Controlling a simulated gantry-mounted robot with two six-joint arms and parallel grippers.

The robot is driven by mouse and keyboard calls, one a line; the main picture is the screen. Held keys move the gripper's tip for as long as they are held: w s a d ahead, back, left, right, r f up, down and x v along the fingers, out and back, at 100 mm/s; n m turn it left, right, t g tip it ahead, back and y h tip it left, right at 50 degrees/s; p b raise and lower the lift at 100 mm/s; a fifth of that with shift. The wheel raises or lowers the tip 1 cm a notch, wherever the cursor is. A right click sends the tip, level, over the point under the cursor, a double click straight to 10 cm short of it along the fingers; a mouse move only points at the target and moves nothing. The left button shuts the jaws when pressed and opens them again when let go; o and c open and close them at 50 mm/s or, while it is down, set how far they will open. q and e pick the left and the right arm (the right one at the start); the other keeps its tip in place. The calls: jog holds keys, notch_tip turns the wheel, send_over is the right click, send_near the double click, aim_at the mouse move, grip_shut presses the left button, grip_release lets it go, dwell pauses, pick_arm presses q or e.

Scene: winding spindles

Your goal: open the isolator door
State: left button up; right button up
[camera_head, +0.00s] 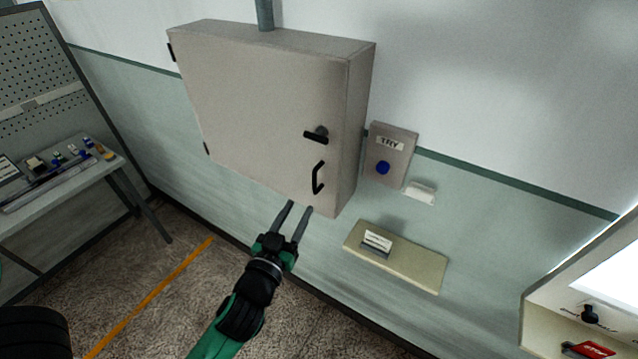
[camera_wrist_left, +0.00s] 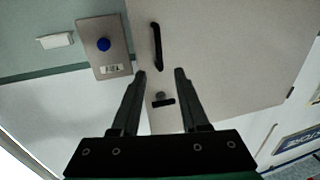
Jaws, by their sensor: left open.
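The isolator is a grey wall cabinet whose door (camera_head: 258,110) looks shut, with hinges on its left edge. A black rotary handle (camera_head: 317,135) sits on the door near its right edge, and a black pull handle (camera_head: 318,178) is below it. My left gripper (camera_head: 298,208) is open and empty, just below the cabinet's bottom edge in the head view. In the left wrist view, the pull handle (camera_wrist_left: 156,46) lies ahead of the open fingers (camera_wrist_left: 160,72), and the rotary handle (camera_wrist_left: 162,99) shows between them. No contact shows. My right gripper is not in view.
A TRY box (camera_head: 391,155) with a blue button is on the wall right of the cabinet. A cream shelf (camera_head: 415,268) with a small label holder sticks out below. A workbench (camera_head: 85,183) stands at left. A panel with a red tag (camera_head: 590,349) is at lower right.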

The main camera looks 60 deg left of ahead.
aim_at(314, 181)
pick_arm(q)
jog(key=p+x, duration=0.2)
jog(key=x, duration=0.9)
jog(key=shift+w, duration=0.2)
grip_shut()
dwell(0.9)
